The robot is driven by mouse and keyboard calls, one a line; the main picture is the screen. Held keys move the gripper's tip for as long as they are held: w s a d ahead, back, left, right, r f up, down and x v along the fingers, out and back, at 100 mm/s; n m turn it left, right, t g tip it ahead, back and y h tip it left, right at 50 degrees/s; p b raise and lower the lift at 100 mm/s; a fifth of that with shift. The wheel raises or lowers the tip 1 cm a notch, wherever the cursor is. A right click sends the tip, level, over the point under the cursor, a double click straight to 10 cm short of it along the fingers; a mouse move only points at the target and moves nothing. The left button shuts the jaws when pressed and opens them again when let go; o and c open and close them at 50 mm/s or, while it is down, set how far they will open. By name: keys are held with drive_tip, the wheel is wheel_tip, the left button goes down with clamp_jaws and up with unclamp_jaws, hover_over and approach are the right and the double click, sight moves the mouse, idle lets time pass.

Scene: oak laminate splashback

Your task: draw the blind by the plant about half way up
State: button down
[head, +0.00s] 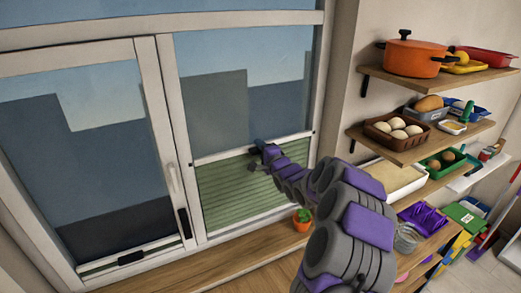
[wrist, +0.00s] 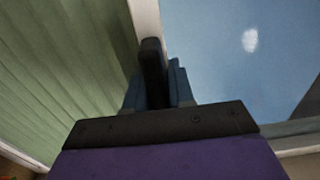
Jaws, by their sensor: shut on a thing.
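The green pleated blind (head: 235,190) by the plant covers the lower part of the right window pane, rising from the sill. Its white top rail (head: 218,154) lies across the pane a little below mid-height. A small potted plant (head: 302,219) in an orange pot stands on the sill below it. My gripper (head: 258,153) is at the middle of the rail. In the wrist view my gripper (wrist: 158,90) has its blue fingers shut on the rail's dark handle (wrist: 152,60), with green slats on the left and sky on the right.
The left pane's blind is down at the sill, with a black handle (head: 130,257) on its rail. A window handle (head: 173,178) sits on the middle frame. Shelves with an orange pot (head: 408,58), eggs and trays stand close on the right of my arm.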

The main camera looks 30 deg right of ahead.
drive_tip(key=c, duration=1.3)
unclamp_jaws()
drive_tip(key=shift+o, duration=1.1)
drive_tip(key=shift+w+f, duration=0.15)
drive_tip(key=shift+w, duration=0.15)
drive_tip(key=shift+s+d, duration=0.1)
drive_tip(key=shift+s, duration=0.7)
drive_tip(key=s+b, duration=0.2)
drive_tip(key=s, duration=1.3)
drive_tip(key=shift+s, duration=0.4)
